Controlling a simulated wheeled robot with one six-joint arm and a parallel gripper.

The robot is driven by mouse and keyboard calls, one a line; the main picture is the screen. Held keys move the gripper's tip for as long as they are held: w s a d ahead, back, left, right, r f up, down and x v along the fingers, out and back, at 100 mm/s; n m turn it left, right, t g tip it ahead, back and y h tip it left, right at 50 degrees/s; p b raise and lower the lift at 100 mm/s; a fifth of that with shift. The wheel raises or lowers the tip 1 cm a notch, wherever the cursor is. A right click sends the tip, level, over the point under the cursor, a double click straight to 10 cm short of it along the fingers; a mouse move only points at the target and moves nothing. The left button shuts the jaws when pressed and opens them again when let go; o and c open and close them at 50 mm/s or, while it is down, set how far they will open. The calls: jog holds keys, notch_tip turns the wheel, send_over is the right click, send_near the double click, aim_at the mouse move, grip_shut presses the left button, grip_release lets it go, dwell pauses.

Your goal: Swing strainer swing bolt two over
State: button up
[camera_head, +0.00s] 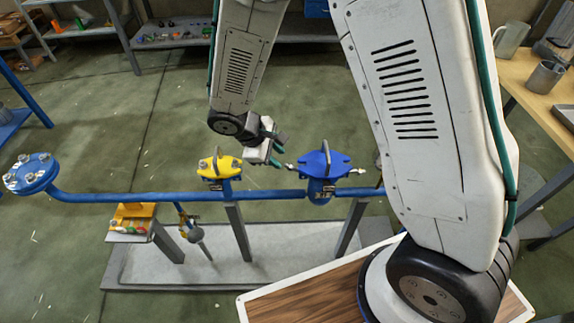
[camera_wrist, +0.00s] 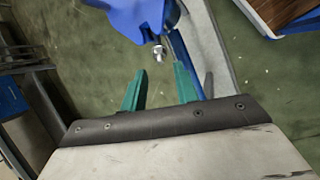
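The blue strainer (camera_head: 322,172) stands on the blue pipe run in the head view, with a flanged lid on top. A metal swing bolt (camera_head: 290,166) sticks out from its left side, and another bolt (camera_head: 357,170) sticks out from its right side. In the wrist view the blue strainer (camera_wrist: 140,14) is at the top, with a bolt end and nut (camera_wrist: 158,50) below it. My gripper (camera_head: 277,157) is just left of the strainer. In the wrist view its green fingers (camera_wrist: 160,85) are apart with nothing between them. The bolt end lies beyond the fingertips, apart from them.
A yellow-topped fitting (camera_head: 220,168) stands on the pipe left of the strainer. A blue flange (camera_head: 31,172) ends the pipe at far left. A small stand (camera_head: 130,236) holds coloured items below the pipe. A wooden bench (camera_head: 535,90) is at right. Open floor lies behind the pipe.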

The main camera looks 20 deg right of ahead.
aim_at(285, 165)
jog(key=x, duration=0.7)
jog(key=shift+a, duration=0.1)
grip_shut()
